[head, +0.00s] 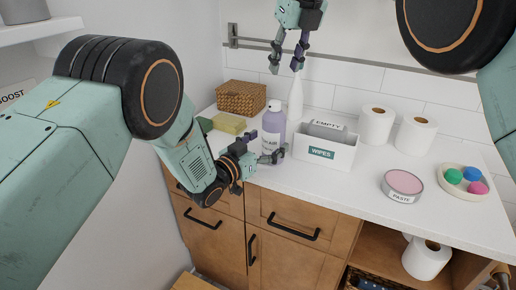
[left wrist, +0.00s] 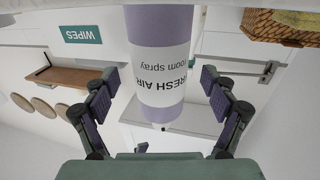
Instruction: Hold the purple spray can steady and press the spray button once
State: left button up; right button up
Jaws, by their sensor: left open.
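The purple spray can (head: 273,122) with a white "FRESH AIR" label stands upright on the white counter, its pale cap on top. It also shows upside down in the left wrist view (left wrist: 160,75). My left gripper (head: 263,150) is open at the can's lower front, with its fingers on either side. In the left wrist view, gaps show between the can and both fingers. My right gripper (head: 285,69) hangs above and behind the can, fingers apart and empty, pointing down. The spray button's details are too small to tell.
A white spray bottle (head: 295,99) stands behind the can. A wipes box (head: 325,153) is close on its right. A wicker basket (head: 240,97) and a yellow sponge (head: 229,123) are to the left. Paper rolls (head: 376,126), a paste tin (head: 402,184) and a tray (head: 445,179) lie farther right.

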pick_arm(q)
jog(key=shift+x, duration=1.35)
jog(key=shift+c, duration=0.4)
jog(key=c, duration=1.3)
jog(key=shift+c, duration=0.3)
pick_arm(e)
grip_shut()
